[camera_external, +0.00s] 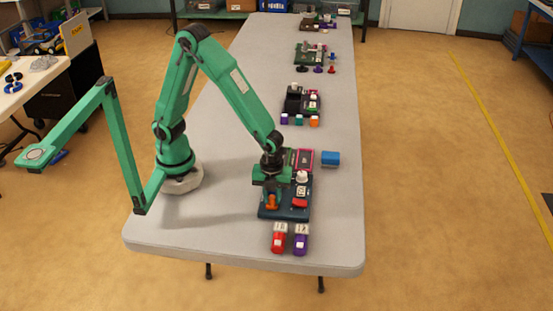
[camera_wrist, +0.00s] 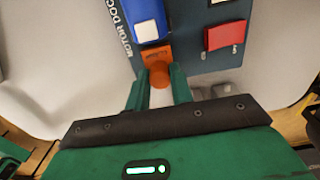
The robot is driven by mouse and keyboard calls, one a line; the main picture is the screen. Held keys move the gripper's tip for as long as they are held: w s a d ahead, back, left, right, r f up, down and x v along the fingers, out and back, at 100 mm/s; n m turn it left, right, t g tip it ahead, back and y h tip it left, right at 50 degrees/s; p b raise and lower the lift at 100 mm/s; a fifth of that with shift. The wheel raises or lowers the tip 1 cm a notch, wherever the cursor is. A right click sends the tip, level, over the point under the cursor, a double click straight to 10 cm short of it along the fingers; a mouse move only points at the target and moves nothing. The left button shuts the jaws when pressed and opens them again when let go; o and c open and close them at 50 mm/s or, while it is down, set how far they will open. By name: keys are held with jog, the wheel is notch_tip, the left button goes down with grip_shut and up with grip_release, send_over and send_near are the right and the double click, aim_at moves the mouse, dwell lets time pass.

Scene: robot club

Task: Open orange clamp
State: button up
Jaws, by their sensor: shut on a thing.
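The orange clamp (camera_external: 272,201) sits at the front left of a dark blue board (camera_external: 290,216) on the table. My gripper (camera_external: 271,189) is over it from above. The fingers are shut on the clamp. A blue block with a white label (camera_wrist: 142,14) is just beyond it on the board, which is lettered "MOTOR DOCK". My gripper hides part of the board in the external view.
A red part (camera_external: 299,203) is on the board to the right; it also shows in the wrist view (camera_wrist: 225,35). A red block (camera_external: 278,242) and a purple block (camera_external: 300,244) stand in front. Other boards stand farther along the table.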

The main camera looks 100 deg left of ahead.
jog(key=shift+d, duration=0.75)
jog(key=o, duration=0.5)
jog(key=shift+r, duration=0.1)
notch_tip(320, 180, up, 6)
jog(key=shift+f, duration=0.1)
dwell(0.7)
